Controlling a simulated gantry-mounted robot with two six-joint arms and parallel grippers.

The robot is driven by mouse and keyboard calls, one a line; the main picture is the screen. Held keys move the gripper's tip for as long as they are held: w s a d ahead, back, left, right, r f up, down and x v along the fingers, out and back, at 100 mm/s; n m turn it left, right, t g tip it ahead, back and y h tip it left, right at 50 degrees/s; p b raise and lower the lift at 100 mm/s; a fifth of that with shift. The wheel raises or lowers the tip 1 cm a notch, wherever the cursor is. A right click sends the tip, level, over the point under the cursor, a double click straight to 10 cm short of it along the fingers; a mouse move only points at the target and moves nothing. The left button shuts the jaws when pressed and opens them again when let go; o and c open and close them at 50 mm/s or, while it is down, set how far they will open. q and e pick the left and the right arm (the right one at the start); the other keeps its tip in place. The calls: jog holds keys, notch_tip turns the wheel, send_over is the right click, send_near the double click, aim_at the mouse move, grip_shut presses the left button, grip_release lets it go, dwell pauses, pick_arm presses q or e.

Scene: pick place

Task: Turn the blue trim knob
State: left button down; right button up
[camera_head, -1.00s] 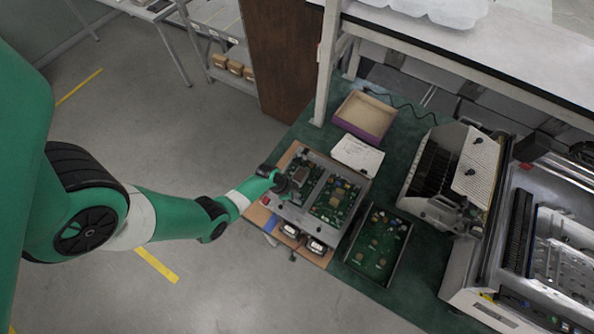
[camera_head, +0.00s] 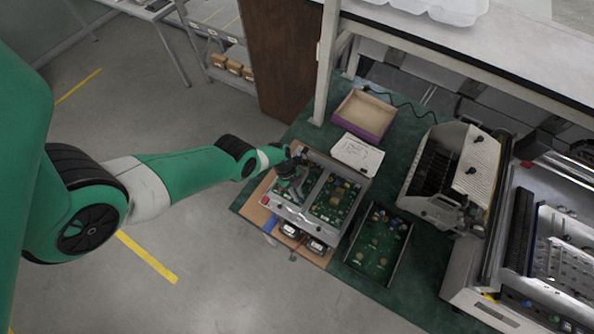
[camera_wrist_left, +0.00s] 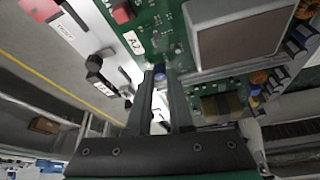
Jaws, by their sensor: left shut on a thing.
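My left gripper (camera_head: 292,184) reaches down over the left circuit board of the open metal test unit (camera_head: 289,213). In the left wrist view its two dark fingers (camera_wrist_left: 160,78) are close together, shut on the small blue trim knob (camera_wrist_left: 159,75) at the green board (camera_wrist_left: 190,40). Only a little of the blue knob shows between the fingertips. In the head view the gripper hides the knob. My right gripper is in neither view.
A second green board in a tray (camera_head: 379,243) lies right of the unit. A white sheet (camera_head: 357,153) and an open purple-sided box (camera_head: 365,115) lie behind. A large grey machine (camera_head: 455,175) stands at the right. A black switch lever (camera_wrist_left: 95,68) sticks up near the fingers.

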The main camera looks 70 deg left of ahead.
pick_arm(q)
jog(key=shift+f+m+b, duration=0.1)
jog(key=shift+m+b, duration=0.2)
jog(key=shift+m, duration=0.2)
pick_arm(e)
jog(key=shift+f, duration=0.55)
pick_arm(q)
jog(key=shift+g, duration=0.3)
jog(key=c, duration=0.8)
grip_release()
